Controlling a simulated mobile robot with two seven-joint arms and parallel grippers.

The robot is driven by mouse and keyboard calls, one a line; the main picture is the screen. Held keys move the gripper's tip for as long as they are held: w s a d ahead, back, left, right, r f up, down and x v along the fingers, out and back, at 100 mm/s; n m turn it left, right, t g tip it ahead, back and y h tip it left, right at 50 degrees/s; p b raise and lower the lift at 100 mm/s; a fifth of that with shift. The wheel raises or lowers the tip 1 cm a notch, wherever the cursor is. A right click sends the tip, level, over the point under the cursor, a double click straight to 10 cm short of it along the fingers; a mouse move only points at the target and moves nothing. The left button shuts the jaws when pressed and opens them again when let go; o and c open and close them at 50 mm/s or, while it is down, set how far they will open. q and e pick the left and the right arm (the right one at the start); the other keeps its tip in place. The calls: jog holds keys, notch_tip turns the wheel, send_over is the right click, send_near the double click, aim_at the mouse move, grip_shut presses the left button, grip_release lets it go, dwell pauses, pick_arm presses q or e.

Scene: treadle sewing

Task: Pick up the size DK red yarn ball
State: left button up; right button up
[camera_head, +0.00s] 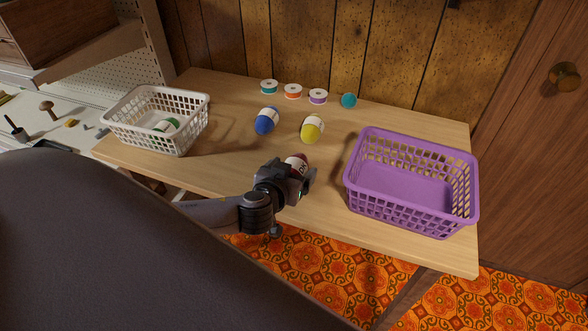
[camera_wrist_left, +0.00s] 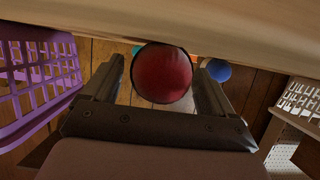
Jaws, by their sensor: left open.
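The red yarn ball (camera_head: 296,160) sits near the front middle of the wooden table, with a white label reading DK partly showing. In the left wrist view the red ball (camera_wrist_left: 162,74) appears between the two fingers. My left gripper (camera_head: 294,173) is open around the ball, with a finger on either side; it also shows in the left wrist view (camera_wrist_left: 157,80). The gripper hides part of the ball in the head view. I cannot tell whether the fingers touch it. My right gripper is not in view.
A purple basket (camera_head: 365,201) stands close on the right. A white basket (camera_head: 152,139) with a green-and-white item stands at the left. Blue (camera_head: 265,124) and yellow (camera_head: 310,133) balls lie behind. Several spools (camera_head: 293,91) and a teal ball (camera_head: 348,100) are farther back.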

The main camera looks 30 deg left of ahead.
pick_arm(q)
jog(key=shift+w+a+f, duration=0.1)
jog(key=shift+w+f, duration=0.15)
jog(key=shift+w, duration=0.35)
jog(key=shift+c, duration=0.3)
jog(key=c, duration=1)
